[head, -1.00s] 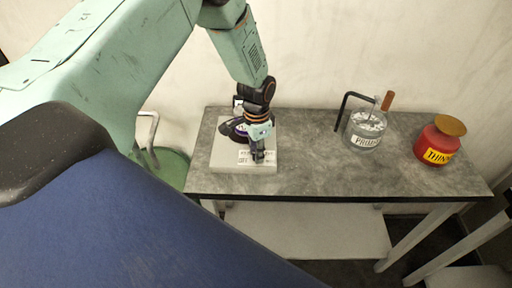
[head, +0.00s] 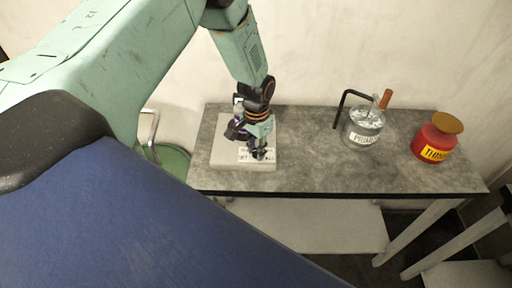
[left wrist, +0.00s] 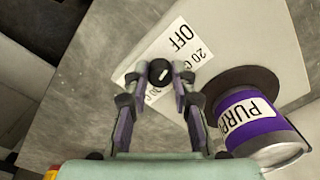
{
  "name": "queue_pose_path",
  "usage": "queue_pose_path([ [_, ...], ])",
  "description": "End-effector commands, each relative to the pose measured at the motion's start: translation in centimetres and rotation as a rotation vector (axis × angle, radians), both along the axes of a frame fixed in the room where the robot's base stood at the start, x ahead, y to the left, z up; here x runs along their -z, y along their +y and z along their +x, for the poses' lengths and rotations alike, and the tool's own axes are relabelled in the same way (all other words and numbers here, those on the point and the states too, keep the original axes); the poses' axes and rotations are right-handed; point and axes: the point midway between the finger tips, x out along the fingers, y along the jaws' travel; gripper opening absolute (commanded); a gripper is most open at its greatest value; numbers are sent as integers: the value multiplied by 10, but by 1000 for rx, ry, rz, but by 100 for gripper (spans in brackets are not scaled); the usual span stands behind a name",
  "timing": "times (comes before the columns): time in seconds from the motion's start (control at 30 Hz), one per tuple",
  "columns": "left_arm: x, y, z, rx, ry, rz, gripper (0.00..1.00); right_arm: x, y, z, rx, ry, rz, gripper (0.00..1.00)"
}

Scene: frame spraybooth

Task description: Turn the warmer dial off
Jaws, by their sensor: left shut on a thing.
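The warmer is a light grey box (head: 227,153) at the left of the bench in the head view. Its dial (left wrist: 160,70) is a small black knob with a short white mark, seen in the left wrist view. A white label (left wrist: 172,45) beside the dial reads OFF and 20 C; part of it is hidden by the fingers. My left gripper (head: 260,154) is above the front of the warmer, and in the left wrist view its fingertips (left wrist: 160,76) are shut around the dial. I cannot tell exactly which label the mark points to. My right gripper is not in view.
A purple-labelled can (left wrist: 252,122) sits on the warmer's dark plate (left wrist: 240,80), close beside my left gripper. A glass jar (head: 364,128) and a red thinner can (head: 435,140) stand at the bench's right. The bench middle (head: 310,155) is clear.

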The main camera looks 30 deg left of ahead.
Motion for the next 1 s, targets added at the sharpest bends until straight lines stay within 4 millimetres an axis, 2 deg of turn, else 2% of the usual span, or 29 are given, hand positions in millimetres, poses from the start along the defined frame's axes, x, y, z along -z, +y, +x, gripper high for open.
queue_pose_path([
  [0.17,-3,0,5,-1,-14,1,0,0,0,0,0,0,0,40],
  [0.2,-3,0,5,-1,-14,1,28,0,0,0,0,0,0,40],
  [0.43,-2,0,3,0,-7,0,48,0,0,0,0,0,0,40],
  [0.77,-3,0,2,0,-4,0,48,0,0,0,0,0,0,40],
  [0.87,-12,0,3,-1,-7,-1,48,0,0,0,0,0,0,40],
  [1.0,-37,0,3,0,-9,-1,48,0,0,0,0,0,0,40],
])
